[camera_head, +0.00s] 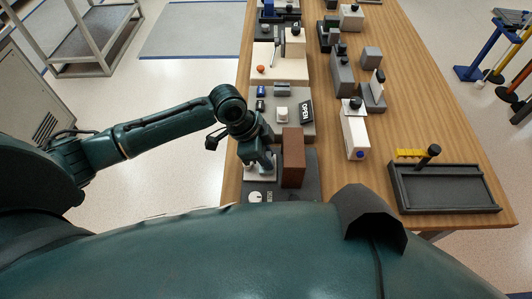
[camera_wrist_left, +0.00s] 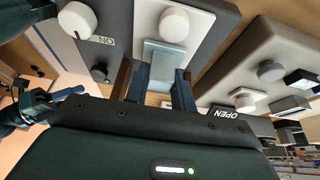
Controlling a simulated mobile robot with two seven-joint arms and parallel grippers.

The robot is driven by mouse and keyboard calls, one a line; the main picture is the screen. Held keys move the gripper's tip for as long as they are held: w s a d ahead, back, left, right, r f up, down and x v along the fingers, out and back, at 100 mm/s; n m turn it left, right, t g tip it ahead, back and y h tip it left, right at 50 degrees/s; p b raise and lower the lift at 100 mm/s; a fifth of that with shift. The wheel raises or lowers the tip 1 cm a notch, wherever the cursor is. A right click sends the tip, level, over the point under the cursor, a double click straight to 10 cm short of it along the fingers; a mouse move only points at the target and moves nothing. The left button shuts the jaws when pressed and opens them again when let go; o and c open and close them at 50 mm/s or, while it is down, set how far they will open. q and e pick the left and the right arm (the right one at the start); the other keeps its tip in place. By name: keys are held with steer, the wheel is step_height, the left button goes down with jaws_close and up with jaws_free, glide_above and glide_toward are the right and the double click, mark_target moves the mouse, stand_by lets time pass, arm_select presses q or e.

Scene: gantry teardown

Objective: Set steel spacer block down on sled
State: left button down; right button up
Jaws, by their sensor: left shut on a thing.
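My left gripper (camera_head: 262,163) points down at the near left of the wooden table, beside a tall brown block (camera_head: 293,157). In the left wrist view, the gripper's two dark fingers (camera_wrist_left: 158,90) are shut on a pale blue-grey block, the steel spacer block (camera_wrist_left: 165,58). The block is over or against a grey fixture plate (camera_wrist_left: 130,22) with white knobs; I cannot tell if they touch. The fingers and wrist hide most of the block in the head view. I cannot make out for certain which part is the sled. My right gripper is not in view.
A grey base with an OPEN label (camera_head: 306,112) stands just beyond the gripper. A white block (camera_head: 355,138) and a dark tray (camera_head: 443,188) with a yellow part stand to the right. Several fixtures line the table farther back.

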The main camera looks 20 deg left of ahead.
arm_select(q)
steer(key=shift+f, duration=0.1)
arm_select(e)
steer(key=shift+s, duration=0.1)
arm_select(q)
steer(key=c, duration=1.1)
jaws_free()
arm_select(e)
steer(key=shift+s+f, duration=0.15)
arm_select(q)
steer(key=v, duration=1.3)
steer(key=shift+s, duration=0.1)
